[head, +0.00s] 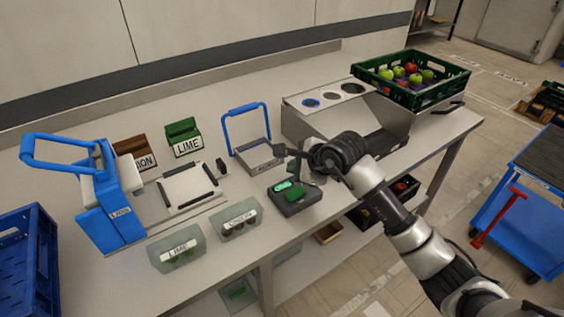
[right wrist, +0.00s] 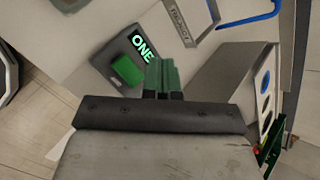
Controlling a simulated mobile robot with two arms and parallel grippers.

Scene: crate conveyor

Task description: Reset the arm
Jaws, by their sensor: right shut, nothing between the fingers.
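My right arm (head: 405,220) reaches in from the lower right. Its gripper (head: 291,160) hangs above the bench, just above and behind a dark button box (head: 296,207). The right gripper's green fingers (right wrist: 161,75) are together and empty, apart from the box. My left gripper is not in view.
A metal unit with round holes (head: 325,108) is close right of the gripper. A green crate of apples (head: 440,95) is beyond.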

